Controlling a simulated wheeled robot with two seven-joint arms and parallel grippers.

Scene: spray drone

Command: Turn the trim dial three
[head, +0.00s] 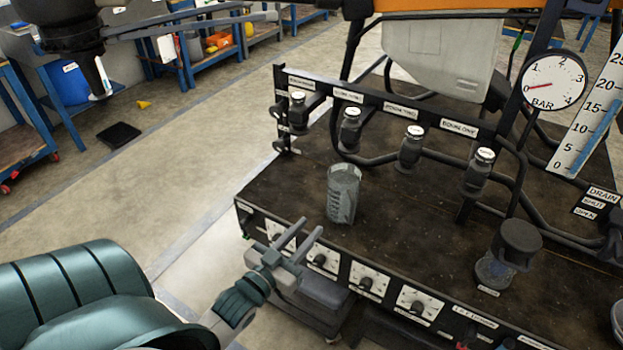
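A row of trim dials, white square plates with dark knobs, runs along the front edge panel of the dark bench. From the left they are the first dial (277,236), the second dial (321,261), the third dial (368,284) and the last one (418,304). Their small labels are too blurred to read. My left gripper (310,227) is in front of the panel, near the first and second dials and left of the third. Its two fingers are apart with nothing between them.
A clear ribbed beaker (343,196) stands on the bench top just behind my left gripper. A dark-capped container (510,252) stands at the right. Several nozzle bodies hang along the rear rail (380,105). A pressure gauge (553,83) is at upper right. Open floor lies left.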

